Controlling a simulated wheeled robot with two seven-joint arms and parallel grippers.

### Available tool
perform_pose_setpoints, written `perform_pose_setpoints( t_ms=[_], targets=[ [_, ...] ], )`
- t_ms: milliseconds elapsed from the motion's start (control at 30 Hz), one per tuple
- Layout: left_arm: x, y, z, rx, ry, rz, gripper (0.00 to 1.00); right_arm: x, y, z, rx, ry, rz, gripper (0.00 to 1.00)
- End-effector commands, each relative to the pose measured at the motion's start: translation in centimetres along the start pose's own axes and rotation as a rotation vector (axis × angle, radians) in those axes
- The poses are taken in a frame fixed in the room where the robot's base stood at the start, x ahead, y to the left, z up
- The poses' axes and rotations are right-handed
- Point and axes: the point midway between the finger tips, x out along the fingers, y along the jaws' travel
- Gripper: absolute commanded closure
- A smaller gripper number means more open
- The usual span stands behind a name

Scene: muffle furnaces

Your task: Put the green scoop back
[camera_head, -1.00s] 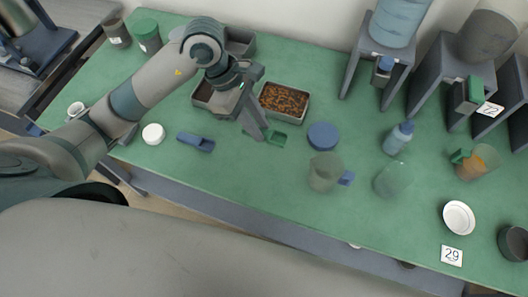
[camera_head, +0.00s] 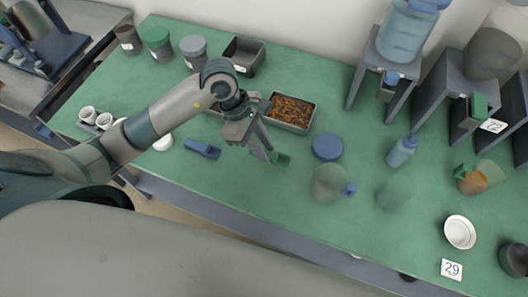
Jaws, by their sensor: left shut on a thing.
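My left gripper (camera_head: 264,152) is shut on the green scoop (camera_head: 279,159), in front of the pellet tray. The scoop's bowl shows to the right of the fingertips; the fingers hide part of it. I cannot tell whether it touches the table. The tray of brown pellets (camera_head: 312,114) is just behind it. A second tray (camera_head: 213,111) is mostly hidden behind my gripper. My right gripper is not in view.
A blue scoop (camera_head: 202,149) lies to the left. A blue disc (camera_head: 328,147) and a clear beaker (camera_head: 327,184) stand to the right. Lidded jars (camera_head: 158,43) and an empty dark tray (camera_head: 245,55) stand at the back. The front strip of green table is clear.

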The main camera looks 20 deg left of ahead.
Motion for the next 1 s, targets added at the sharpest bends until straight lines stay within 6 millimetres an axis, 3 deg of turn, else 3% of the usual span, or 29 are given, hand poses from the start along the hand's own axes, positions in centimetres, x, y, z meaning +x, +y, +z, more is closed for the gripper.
perform_pose_setpoints(
  t_ms=[267,600,967,1000],
  targets=[
    [0.3,0.0,-0.1,-0.001,0.000,-0.001,1.00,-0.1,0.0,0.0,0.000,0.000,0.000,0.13],
    [3.3,0.0,-1.5,0.000,0.000,0.000,1.00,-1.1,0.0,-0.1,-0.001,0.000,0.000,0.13],
    [3.6,0.0,-1.6,0.001,0.001,0.001,1.00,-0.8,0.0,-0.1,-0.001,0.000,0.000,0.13],
    [3.6,0.0,-1.6,0.001,0.001,0.001,0.77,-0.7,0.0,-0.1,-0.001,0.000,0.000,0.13]
  ],
)
